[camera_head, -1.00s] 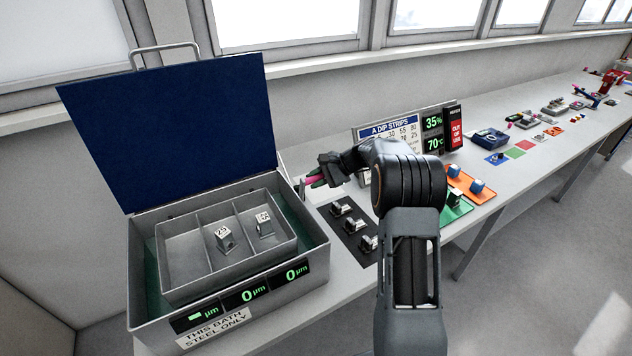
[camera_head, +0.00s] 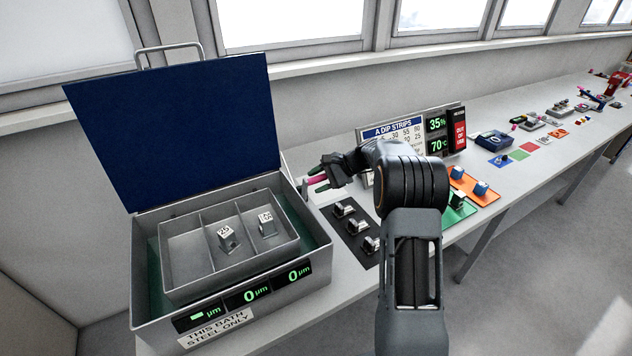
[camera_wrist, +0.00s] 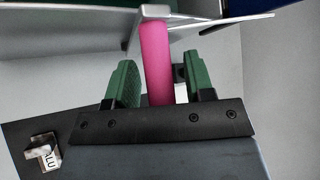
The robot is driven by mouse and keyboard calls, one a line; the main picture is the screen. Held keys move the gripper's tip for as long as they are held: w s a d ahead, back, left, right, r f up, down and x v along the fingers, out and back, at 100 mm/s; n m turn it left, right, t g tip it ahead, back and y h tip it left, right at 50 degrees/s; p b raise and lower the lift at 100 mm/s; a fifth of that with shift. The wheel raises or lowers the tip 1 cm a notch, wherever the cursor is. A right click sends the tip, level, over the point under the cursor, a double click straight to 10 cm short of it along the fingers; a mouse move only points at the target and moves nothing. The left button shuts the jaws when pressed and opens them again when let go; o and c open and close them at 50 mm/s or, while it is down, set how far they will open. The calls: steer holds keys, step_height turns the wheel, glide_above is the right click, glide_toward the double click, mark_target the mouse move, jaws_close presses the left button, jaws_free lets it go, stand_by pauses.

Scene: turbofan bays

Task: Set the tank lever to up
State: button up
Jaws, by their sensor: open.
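The tank (camera_head: 150,322) is a grey metal box at the left of the head view with its blue lid (camera_head: 175,130) raised. Its lever is a pink handle (camera_head: 316,180) at the tank's right side, partly hidden by my gripper (camera_head: 319,178). In the wrist view the pink handle (camera_wrist: 158,65) stands upright, joined at its top to a pale metal piece (camera_wrist: 155,12). My gripper (camera_wrist: 161,80) is open, with one green finger on each side of the handle. A gap shows on the left; on the right I cannot tell whether a finger touches.
Inside the tank a grey divided tray (camera_head: 183,287) holds two marked metal blocks. A black mat (camera_head: 328,213) with several metal blocks lies right of the tank, below my arm. A sign with displays (camera_head: 436,125) stands behind. The bench continues right with coloured mats.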

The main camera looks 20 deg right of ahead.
steer(key=shift+d+r, duration=0.1)
steer(key=b+v, duration=0.2)
steer(key=v, duration=1.1)
steer(key=shift+d+r, duration=0.15)
steer(key=shift+d, duration=0.05)
steer(key=shift+s, duration=0.1)
